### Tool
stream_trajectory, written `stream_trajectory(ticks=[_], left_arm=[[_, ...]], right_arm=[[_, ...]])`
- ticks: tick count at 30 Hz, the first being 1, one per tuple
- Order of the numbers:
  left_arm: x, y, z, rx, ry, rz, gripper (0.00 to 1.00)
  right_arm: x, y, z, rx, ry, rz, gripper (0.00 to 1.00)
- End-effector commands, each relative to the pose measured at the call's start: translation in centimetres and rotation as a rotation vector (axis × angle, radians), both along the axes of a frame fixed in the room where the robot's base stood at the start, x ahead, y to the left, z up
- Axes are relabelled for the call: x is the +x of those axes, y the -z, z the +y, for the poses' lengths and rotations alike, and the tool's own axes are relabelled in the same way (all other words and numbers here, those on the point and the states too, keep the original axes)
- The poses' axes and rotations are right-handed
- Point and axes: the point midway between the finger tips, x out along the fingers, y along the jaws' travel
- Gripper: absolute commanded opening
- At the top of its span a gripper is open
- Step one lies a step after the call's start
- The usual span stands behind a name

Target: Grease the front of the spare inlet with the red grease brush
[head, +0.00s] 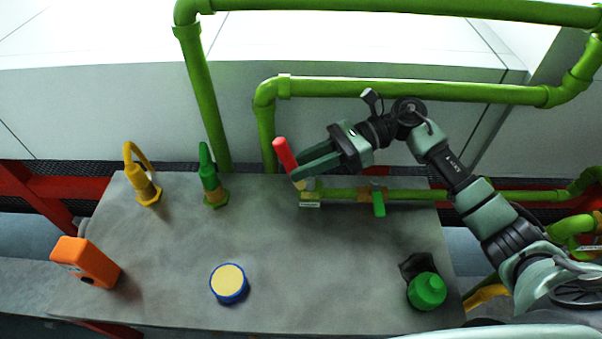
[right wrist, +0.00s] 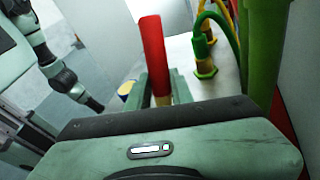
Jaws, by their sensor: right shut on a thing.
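The red grease brush (head: 285,153) is in the jaws of my right gripper (head: 305,168), tilted, with its red handle sticking up and its pale lower part pointing down. It also shows in the right wrist view (right wrist: 154,55), upright between the fingers. The brush's lower end is at or just above a brass pipe end (head: 307,190) with a small label, probably the spare inlet, on a green pipe. The gripper covers part of it, and I cannot tell whether the brush touches it. My left gripper does not show; part of my left arm shows in the right wrist view.
A green valve handle (head: 379,205) is on the pipe. Green pipes rise behind.

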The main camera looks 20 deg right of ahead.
Motion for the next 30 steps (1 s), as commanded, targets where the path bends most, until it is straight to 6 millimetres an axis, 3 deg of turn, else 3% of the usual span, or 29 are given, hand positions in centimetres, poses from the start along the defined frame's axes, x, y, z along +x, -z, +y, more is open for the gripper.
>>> stream_trajectory(ticks=[13, 30], left_arm=[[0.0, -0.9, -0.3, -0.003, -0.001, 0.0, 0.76], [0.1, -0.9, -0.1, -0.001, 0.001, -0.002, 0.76]], right_arm=[[0.6, -3.9, -0.3, 0.001, 0.006, -0.002, 0.0], [0.6, -4.1, -0.3, 0.002, 0.007, 0.0, 0.0]])
